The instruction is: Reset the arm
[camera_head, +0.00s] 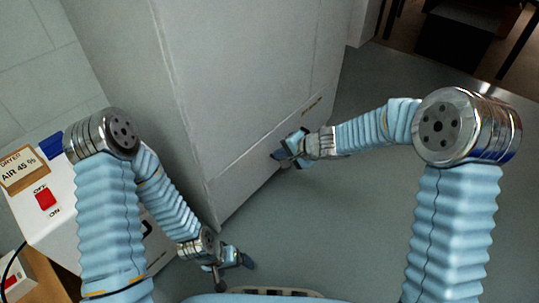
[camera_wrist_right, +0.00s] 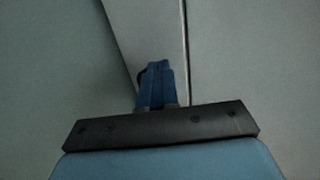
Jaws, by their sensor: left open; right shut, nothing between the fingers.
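My right arm reaches in from the right in the head view, and its gripper (camera_head: 281,151) is at the lower part of the tall grey cabinet (camera_head: 240,90). In the right wrist view the blue fingers of this gripper (camera_wrist_right: 157,68) are together with nothing between them, and a pale panel with a dark seam lies beyond them. I cannot tell whether they touch the cabinet. My left arm hangs down at the left, and its gripper (camera_head: 245,262) is low near the bottom of the head view, open and empty, over the grey floor.
A white dryer box (camera_head: 62,215) with a red switch (camera_head: 46,198) and an "AIR 45 %" label (camera_head: 23,171) stands at the left. Dark furniture (camera_head: 458,40) is at the top right. The grey floor (camera_head: 345,215) between my arms is clear.

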